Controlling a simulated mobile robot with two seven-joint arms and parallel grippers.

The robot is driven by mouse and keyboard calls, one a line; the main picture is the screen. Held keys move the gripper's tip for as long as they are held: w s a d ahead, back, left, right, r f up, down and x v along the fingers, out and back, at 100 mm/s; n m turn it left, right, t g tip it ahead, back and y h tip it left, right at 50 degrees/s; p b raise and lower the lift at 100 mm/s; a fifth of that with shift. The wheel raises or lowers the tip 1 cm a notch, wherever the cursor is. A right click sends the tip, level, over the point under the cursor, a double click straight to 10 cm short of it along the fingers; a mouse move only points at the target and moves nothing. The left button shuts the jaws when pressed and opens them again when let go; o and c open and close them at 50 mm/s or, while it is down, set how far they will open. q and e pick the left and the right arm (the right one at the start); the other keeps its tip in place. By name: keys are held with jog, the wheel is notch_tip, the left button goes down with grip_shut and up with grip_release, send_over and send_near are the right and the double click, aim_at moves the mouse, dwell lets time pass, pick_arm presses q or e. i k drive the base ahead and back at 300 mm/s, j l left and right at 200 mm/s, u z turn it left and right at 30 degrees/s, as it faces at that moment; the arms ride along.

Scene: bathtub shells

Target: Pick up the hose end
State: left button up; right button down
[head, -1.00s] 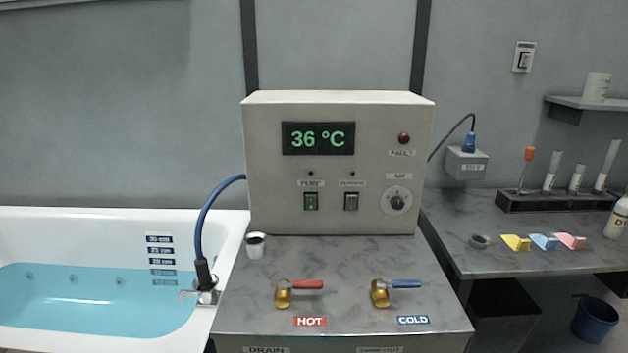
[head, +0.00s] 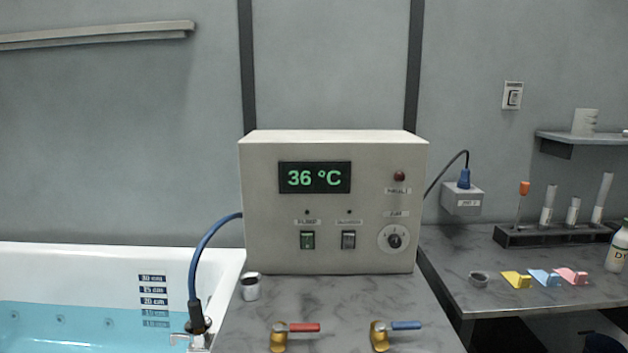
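A blue hose (head: 204,250) leaves the left side of the control box and curves down to the tub's right rim. Its end is a black fitting (head: 196,317), seated at a metal connector (head: 190,340) on the rim. The connector is cut by the bottom of the view. Neither of my grippers is in view.
The control box (head: 334,235) reads 36 °C and stands on a grey marble counter. A small cup (head: 250,287), a red-handled valve (head: 280,335) and a blue-handled valve (head: 380,335) stand before it. The water-filled bathtub (head: 60,258) is left; a side bench (head: 455,290) is right.

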aim_at(194, 307)
jog(key=z, duration=0.3)
jog(key=j+z, duration=0.45)
jog(key=k+j+z, duration=0.15)
jog(key=j+z, duration=0.25)
jog(key=j, duration=0.15)
jog(key=k+j+z, duration=0.15)
jog(key=j+z, duration=0.3)
